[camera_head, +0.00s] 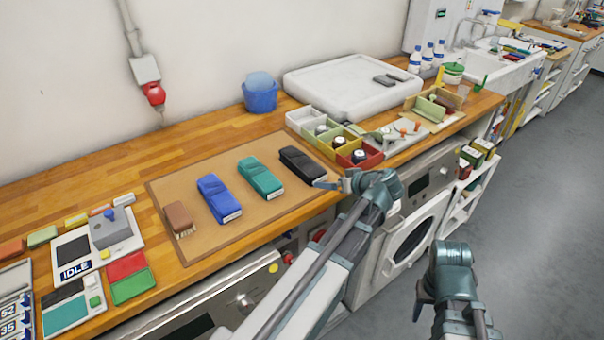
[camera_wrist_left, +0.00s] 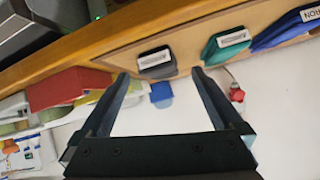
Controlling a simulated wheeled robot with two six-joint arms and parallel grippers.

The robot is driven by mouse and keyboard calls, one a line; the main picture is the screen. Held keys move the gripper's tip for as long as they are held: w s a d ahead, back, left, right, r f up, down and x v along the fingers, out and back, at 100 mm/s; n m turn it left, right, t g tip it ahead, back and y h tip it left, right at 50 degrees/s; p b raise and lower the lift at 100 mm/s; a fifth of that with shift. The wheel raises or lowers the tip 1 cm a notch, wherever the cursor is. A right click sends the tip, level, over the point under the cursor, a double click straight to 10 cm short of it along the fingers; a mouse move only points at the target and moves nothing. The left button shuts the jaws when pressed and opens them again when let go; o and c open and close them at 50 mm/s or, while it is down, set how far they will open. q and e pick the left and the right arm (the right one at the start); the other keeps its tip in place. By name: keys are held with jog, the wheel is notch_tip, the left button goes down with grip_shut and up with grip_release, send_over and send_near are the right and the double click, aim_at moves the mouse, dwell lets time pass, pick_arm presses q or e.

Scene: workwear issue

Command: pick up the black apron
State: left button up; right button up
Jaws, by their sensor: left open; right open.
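The black apron (camera_head: 300,161) is a folded dark bundle at the right end of a brown mat (camera_head: 171,204) on the wooden counter. In the left wrist view the apron (camera_wrist_left: 157,70) shows its end with a white label, just beyond and between the fingertips. My left gripper (camera_head: 327,184) is at the apron's near end, mostly hidden by its own wrist in the head view. In the left wrist view the left gripper (camera_wrist_left: 160,84) is open, with nothing clasped. My right gripper (camera_head: 421,298) hangs over the floor, away from the counter.
A teal bundle (camera_head: 260,178), a blue bundle (camera_head: 219,198) and a brown brush (camera_head: 180,219) lie left of the apron. A divided box (camera_head: 334,140) with coloured compartments stands close on its right. A blue bucket (camera_head: 260,96) and white tray (camera_head: 340,92) are behind.

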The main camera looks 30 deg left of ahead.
aim_at(301, 159)
pick_arm(q)
jog(key=w+a+n, duration=0.1)
jog(key=w+a+n+y+b, duration=0.1)
jog(key=a, duration=0.1)
jog(key=w+a+r+y, duration=0.1)
jog(key=a, duration=0.1)
jog(key=shift+w+a+n+t+b, duration=0.15)
jog(key=shift+w+n+t+b, duration=0.05)
jog(key=shift+n+t+b, duration=0.2)
jog(key=shift+a+r, duration=0.1)
jog(key=shift+a, duration=0.05)
jog(key=b+x, duration=0.3)
jog(key=x, duration=0.4)
jog(key=shift+w+a, duration=0.2)
jog(key=shift+a, duration=0.1)
jog(key=shift+w+a, duration=0.15)
jog(key=shift+a, duration=0.25)
pick_arm(e)
notch_tip(301, 159, down, 6)
pick_arm(q)
jog(key=shift+f, duration=0.2)
pick_arm(e)
jog(key=shift+f, duration=0.1)
pick_arm(q)
jog(key=b+x, duration=0.2)
jog(key=x, duration=0.3)
jog(key=shift+w+a+r, duration=0.15)
pick_arm(e)
jog(key=shift+f, duration=0.8)
